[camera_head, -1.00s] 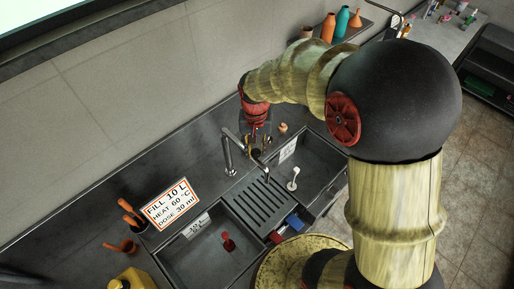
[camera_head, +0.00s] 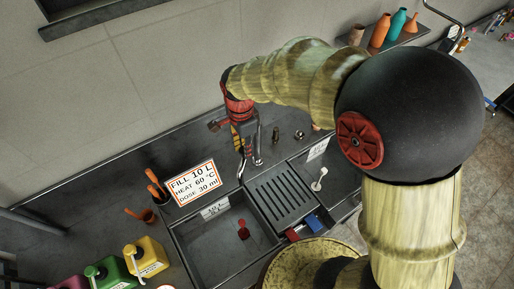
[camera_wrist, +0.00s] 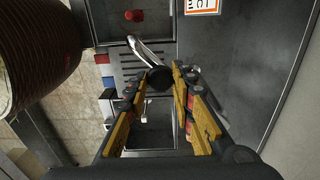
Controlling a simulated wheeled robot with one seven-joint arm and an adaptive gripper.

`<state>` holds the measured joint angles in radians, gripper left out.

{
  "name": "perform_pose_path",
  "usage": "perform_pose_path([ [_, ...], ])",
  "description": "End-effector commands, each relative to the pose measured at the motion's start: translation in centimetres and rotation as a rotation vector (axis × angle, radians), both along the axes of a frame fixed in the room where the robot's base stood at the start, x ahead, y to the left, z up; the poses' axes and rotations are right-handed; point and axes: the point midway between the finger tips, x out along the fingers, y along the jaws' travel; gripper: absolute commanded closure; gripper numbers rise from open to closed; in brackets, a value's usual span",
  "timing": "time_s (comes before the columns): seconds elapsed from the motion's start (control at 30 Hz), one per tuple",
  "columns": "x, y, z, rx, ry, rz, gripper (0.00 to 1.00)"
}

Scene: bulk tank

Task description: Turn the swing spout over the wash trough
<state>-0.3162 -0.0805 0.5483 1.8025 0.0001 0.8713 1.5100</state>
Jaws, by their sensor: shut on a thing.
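The swing spout is a silver bent tube; its lower part (camera_head: 241,170) shows behind the sinks' middle. In the wrist view the spout (camera_wrist: 148,48) slants down to a round black end (camera_wrist: 158,78) between my fingertips. My gripper (camera_head: 246,152) reaches down at the spout, and in the wrist view its yellow fingers (camera_wrist: 161,76) are closed on it. The left basin (camera_head: 190,243) holds a red object; the right basin (camera_head: 333,165) holds a white one. Their labels are too small to read, so I cannot tell which is the wash trough.
A ribbed drainboard (camera_head: 280,200) lies between the basins. A sign (camera_head: 193,182), orange tools (camera_head: 155,188) and yellow (camera_head: 147,258) and green (camera_head: 108,274) jugs stand left. Small metal fittings (camera_head: 299,135) stand on the back counter. Bottles (camera_head: 380,30) stand on a shelf.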

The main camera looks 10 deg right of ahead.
Motion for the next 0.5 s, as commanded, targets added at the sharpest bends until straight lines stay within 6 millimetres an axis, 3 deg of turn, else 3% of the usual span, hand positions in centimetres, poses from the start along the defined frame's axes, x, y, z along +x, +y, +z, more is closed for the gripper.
perform_pose_path([
  [0.2, 0.9, 1.8, 0.0, 0.000, -0.001, -0.100, 1.00],
  [0.5, 1.4, 2.6, 0.0, 0.000, 0.000, -0.156, 1.00],
])
